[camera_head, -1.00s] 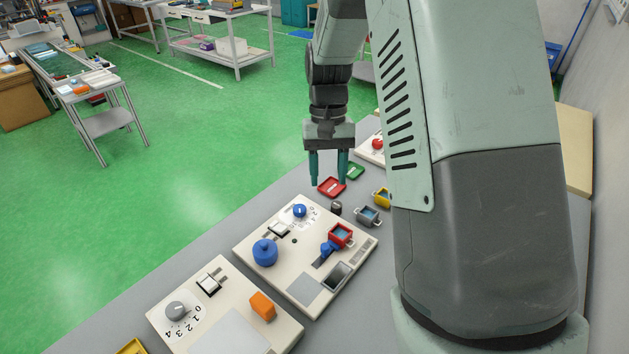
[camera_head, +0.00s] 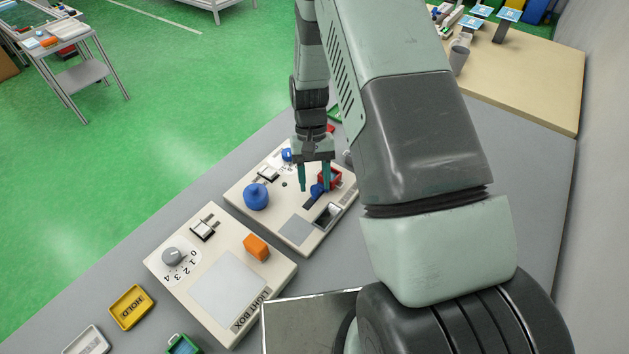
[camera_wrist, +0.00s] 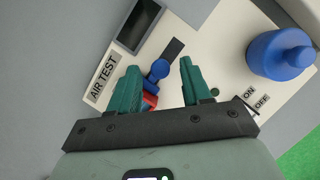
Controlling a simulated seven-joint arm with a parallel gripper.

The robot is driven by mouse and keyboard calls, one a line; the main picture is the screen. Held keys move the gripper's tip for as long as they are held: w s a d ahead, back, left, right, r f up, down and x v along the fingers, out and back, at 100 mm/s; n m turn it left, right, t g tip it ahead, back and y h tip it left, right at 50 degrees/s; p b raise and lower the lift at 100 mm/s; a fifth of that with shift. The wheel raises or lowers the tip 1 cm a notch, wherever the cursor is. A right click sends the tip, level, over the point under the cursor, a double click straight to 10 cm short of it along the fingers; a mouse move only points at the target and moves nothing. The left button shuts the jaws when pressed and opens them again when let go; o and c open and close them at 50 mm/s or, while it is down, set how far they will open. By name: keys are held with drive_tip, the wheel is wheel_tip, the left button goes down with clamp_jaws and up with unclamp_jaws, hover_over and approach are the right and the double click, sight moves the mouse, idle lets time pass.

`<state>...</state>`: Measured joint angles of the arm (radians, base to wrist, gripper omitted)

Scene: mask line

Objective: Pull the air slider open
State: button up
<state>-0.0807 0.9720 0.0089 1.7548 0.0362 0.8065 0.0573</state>
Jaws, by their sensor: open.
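The air test panel (camera_head: 292,231) is a cream board that also shows in the wrist view (camera_wrist: 215,35), where its label reads AIR TEST. Its slider has a blue knob (camera_head: 316,191) at one end of a dark slot. In the wrist view the knob (camera_wrist: 160,70) and the bare dark slot (camera_wrist: 174,47) lie between my fingers. My gripper (camera_head: 314,189) is open, its green fingertips (camera_wrist: 158,66) on either side of the knob with gaps. I cannot tell whether the tips are down to the knob's height. A red container (camera_head: 334,180) sits close beside the knob, partly hidden.
A large blue knobbed piece (camera_head: 256,198) stands on the panel's left. A dark display (camera_head: 328,215) is near the slot. The light box panel (camera_head: 226,285) with an orange block (camera_head: 256,246) lies nearer. A yellow HOLD tray (camera_head: 131,307) lies at front left.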

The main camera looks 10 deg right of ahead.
drive_tip(key=shift+s+f, duration=0.2)
drive_tip(key=shift+f, duration=0.3)
clamp_jaws()
